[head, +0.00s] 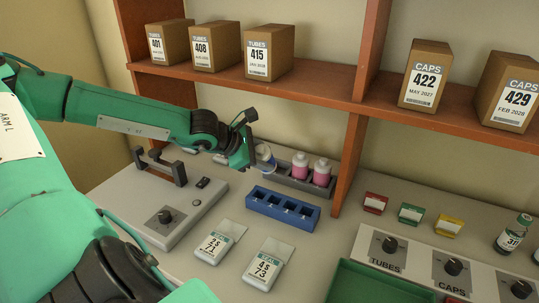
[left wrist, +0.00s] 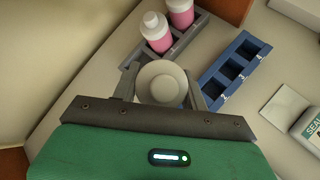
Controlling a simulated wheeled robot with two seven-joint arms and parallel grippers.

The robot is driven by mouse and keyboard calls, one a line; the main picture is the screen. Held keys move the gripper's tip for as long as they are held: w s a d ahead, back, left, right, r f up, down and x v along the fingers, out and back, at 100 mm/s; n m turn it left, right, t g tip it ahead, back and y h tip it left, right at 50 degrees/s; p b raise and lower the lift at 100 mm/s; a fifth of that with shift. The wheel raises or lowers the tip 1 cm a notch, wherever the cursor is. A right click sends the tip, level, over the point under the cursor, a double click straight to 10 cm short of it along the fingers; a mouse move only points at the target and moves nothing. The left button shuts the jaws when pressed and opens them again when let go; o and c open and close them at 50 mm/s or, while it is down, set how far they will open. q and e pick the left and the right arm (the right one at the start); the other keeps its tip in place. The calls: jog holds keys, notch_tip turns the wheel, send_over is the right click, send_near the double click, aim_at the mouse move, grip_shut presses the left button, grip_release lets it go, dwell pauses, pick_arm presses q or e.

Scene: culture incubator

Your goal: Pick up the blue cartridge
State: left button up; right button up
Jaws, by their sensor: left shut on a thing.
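The blue cartridge (head: 266,158) has a white cap and a blue band, and looks tilted in the head view. My left gripper (head: 254,156) is shut on it beside the grey rack (head: 301,181). In the left wrist view the pale round top of the cartridge (left wrist: 162,84) sits between the two fingers, which hide much of its sides. I cannot tell whether its lower end is clear of the rack. Two pink cartridges with white caps, one (head: 300,165) beside the other (head: 321,172), stand upright in the rack. My right gripper is not in view.
A blue rack (head: 283,208) with empty slots lies in front of the grey rack. A grey device (head: 172,215) with a knob stands to the left. A brown shelf post (head: 351,165) rises close to the right of the grey rack.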

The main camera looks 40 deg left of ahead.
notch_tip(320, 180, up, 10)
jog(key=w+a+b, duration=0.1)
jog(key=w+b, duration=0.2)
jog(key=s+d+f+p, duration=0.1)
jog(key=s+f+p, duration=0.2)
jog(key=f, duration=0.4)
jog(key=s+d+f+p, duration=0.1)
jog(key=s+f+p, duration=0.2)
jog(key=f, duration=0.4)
pick_arm(q)
jog(key=s+d+r+g+p, duration=0.1)
jog(key=s+d+g+p, duration=0.1)
jog(key=s, duration=0.5)
jog(key=s+d+r+n+g+h+p, duration=0.1)
jog(key=s+d+g+p, duration=0.1)
jog(key=s, duration=0.4)
jog(key=shift+s+d+g+p, duration=0.15)
jog(key=shift+s+g+p, duration=0.25)
jog(key=shift+g, duration=0.2)
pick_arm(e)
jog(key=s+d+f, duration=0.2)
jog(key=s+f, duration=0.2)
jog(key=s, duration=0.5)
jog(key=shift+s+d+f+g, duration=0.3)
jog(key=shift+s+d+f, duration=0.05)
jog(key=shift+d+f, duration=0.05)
